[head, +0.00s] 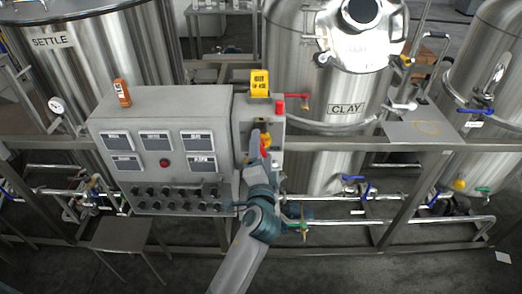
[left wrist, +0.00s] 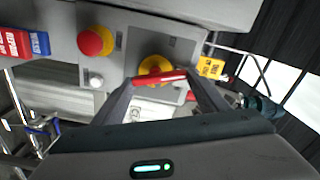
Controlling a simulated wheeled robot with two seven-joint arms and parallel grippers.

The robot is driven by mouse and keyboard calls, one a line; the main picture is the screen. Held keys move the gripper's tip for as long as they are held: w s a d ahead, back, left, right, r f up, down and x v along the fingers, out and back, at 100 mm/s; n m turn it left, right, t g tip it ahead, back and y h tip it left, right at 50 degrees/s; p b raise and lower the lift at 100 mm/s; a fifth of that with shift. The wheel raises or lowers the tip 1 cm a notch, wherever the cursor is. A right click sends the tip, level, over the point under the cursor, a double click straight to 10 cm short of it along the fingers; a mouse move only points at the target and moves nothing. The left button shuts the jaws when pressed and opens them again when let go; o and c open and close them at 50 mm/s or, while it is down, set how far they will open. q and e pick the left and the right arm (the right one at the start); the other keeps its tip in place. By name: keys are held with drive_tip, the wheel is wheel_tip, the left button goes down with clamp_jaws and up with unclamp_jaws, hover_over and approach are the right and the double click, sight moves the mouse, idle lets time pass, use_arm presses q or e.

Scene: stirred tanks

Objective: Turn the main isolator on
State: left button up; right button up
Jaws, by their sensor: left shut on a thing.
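The main isolator has a red handle (left wrist: 160,77) on a round yellow plate (left wrist: 157,63), set in the grey face of a narrow box. My left gripper (left wrist: 160,84) has a fingertip at each end of the red handle and is shut on it. In the left wrist view the handle lies nearly level across the yellow plate. In the head view my left gripper (head: 261,150) is in front of the narrow box and hides most of the isolator; a bit of yellow and red shows. My right gripper is not in view.
A red stop button (left wrist: 93,42) on a yellow ring and a white button (left wrist: 96,80) sit beside the isolator. The grey control panel (head: 165,118) with several displays and knobs stands to the left. A yellow tag (head: 260,80) is above. Steel tanks and pipes surround the panel.

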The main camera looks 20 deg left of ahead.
use_arm(q)
drive_tip(key=m, duration=0.4)
drive_tip(key=shift+d, duration=0.1)
idle(0.3)
drive_tip(key=o, duration=1)
drive_tip(key=shift+o, duration=0.2)
drive_tip(key=shift+f, duration=0.1)
